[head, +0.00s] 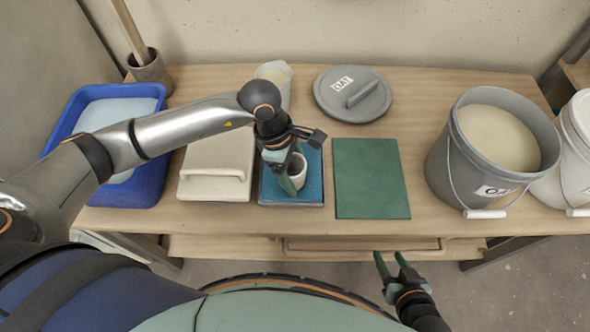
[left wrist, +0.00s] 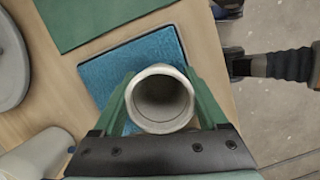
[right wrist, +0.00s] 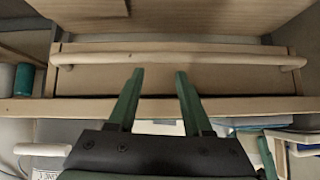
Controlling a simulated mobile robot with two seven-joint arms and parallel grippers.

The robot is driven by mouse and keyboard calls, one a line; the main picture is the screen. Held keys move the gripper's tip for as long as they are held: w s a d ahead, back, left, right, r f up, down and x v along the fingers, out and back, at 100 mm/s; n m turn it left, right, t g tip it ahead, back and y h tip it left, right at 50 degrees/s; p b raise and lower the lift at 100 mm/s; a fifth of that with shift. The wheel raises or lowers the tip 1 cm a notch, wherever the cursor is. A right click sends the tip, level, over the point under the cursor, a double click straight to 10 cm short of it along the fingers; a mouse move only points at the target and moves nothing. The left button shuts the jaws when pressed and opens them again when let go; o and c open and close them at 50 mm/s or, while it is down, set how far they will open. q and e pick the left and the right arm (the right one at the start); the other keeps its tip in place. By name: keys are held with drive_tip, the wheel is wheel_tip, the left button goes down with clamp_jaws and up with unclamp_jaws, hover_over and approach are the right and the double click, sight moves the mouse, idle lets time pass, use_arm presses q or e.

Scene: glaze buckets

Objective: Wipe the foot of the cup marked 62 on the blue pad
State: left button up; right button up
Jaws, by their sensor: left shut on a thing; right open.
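A pale cup (head: 297,171) is held upright in my left gripper (head: 284,172), which is shut around its sides. In the left wrist view the cup (left wrist: 162,98) shows its open, empty-looking mouth between the green fingers. The blue pad (head: 310,190) lies in a dark tray directly below the cup; it also shows in the left wrist view (left wrist: 120,65). I cannot tell whether the foot touches the pad. No number is readable on the cup. My right gripper (head: 390,256) is open and empty in front of the table's front edge.
A green mat (head: 370,180) lies right of the pad, and a cream lidded box (head: 215,170) left of it. A blue basin (head: 60,150), grey lid (head: 353,95), light container (head: 275,75) and grey bucket (head: 440,150) stand around. A rail (right wrist: 180,60) runs below the tabletop.

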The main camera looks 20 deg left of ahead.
sight(295, 156)
use_arm(q)
drive_tip(key=shift+r+p, duration=1.95)
drive_tip(key=shift+r, duration=1.5)
